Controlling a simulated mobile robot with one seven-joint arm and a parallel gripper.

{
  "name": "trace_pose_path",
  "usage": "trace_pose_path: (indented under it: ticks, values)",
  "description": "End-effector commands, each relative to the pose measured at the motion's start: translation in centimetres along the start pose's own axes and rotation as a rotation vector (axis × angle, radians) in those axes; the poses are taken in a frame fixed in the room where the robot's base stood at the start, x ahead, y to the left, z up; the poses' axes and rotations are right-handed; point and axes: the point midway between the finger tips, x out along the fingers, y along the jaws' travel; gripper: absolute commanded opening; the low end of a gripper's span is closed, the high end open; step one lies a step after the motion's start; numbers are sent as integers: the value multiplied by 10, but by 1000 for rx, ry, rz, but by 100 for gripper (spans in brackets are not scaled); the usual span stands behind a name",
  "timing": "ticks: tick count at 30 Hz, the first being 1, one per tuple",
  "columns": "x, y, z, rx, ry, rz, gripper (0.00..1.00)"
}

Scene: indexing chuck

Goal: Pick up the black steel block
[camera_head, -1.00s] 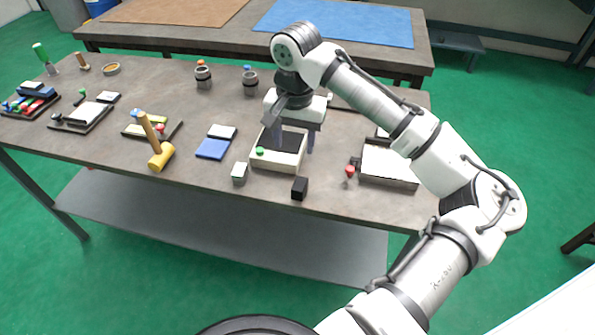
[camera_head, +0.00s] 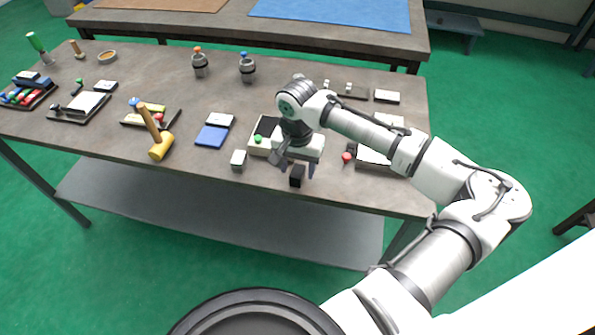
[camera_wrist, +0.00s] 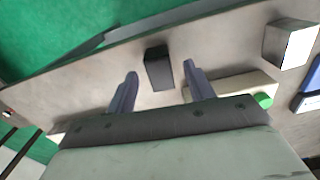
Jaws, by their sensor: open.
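The black steel block (camera_head: 297,177) stands near the front edge of the table, right of a small light grey block. My gripper (camera_head: 297,168) is open and above the black block, with its fingers pointing down. In the wrist view the black block (camera_wrist: 158,68) shows beyond the two fingertips (camera_wrist: 160,70), between their lines and apart from both. The gap between the fingers is empty. My gripper's body hides part of the cream tray behind it.
The cream tray (camera_head: 257,150) with a green knob lies just behind the block. A small light grey block (camera_head: 238,160) is to the left, and a red knob (camera_head: 347,157) is to the right. The table's front edge is close.

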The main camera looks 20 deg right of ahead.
Motion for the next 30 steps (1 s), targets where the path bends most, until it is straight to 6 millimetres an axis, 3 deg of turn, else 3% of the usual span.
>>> trace_pose_path:
  ticks: [4, 12, 24, 30]
  values:
    - [15, 0, 0, 1, -1, -1, 53]
    - [18, 0, 0, 0, 0, 0, 51]
    - [18, 0, 0, 0, 0, -1, 0]
    - [17, 0, -1, 0, 2, -1, 0]
